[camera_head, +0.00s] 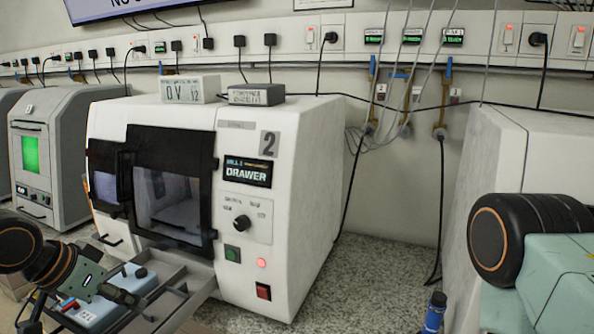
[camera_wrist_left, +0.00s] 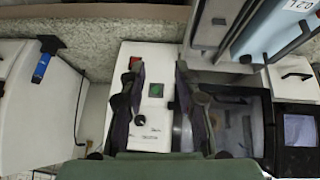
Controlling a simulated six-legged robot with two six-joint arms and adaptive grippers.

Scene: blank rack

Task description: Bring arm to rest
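My left gripper (camera_head: 82,300) is at the lower left of the head view, in front of the white machine (camera_head: 300,150) and over its pulled-out drawer (camera_head: 185,300). In the left wrist view its two dark fingers (camera_wrist_left: 158,80) stand wide apart with nothing between them; the machine's button panel shows behind. A light blue labelled box (camera_head: 128,282) sits in the drawer, partly covered by the gripper, and also shows in the wrist view (camera_wrist_left: 268,28). My right arm (camera_head: 530,240) enters at the right edge; its gripper is out of view.
A grey machine with a green screen (camera_head: 32,153) stands at the left. Another white cabinet (camera_head: 500,150) is at the right. Cables hang from the wall. The counter between the machines is mostly clear.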

